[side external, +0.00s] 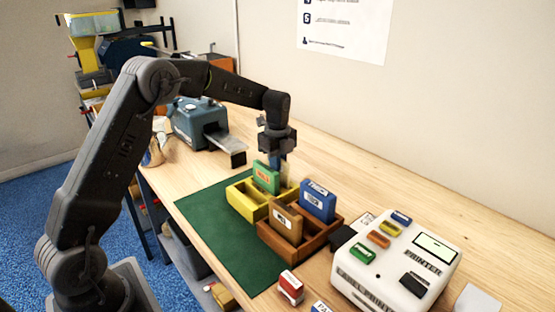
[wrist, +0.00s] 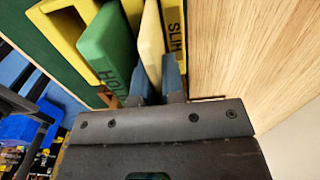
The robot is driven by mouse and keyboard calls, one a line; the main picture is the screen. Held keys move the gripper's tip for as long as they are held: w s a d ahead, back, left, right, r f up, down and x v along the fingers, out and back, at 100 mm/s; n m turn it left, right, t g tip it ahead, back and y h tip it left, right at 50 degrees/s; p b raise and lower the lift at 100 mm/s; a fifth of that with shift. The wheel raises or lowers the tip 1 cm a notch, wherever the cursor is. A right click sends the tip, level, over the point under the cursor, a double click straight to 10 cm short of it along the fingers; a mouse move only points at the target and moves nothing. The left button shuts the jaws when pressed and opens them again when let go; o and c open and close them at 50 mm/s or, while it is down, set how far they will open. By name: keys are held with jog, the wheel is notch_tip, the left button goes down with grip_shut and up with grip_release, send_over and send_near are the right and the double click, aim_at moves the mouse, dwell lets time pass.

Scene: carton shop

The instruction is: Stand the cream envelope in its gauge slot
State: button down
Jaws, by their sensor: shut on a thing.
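My gripper (wrist: 157,84) is shut on the cream envelope (wrist: 152,42), with a blue finger on each side of it. In the wrist view the envelope is on edge, between a green block (wrist: 103,45) and the yellow gauge wall marked SLIM (wrist: 174,28). In the side view my gripper (side external: 284,158) points down over the far right end of the yellow gauge (side external: 246,206). Only a pale sliver of the envelope (side external: 286,178) shows there, beside the green block. Its lower edge is hidden, so I cannot tell how deep it sits.
A wooden tray (side external: 298,252) with a brown block (side external: 287,220) and a blue block (side external: 318,201) stands close in front of the gauge. A white label printer (side external: 395,267) is at the right. The green mat (side external: 225,247) is clear at the left front.

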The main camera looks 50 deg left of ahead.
jog(key=shift+f, duration=0.25)
jog(key=c, duration=1.1)
grip_release()
jog(key=shift+c, duration=0.2)
jog(key=shift+r, duration=0.1)
jog(key=shift+r, duration=2.9)
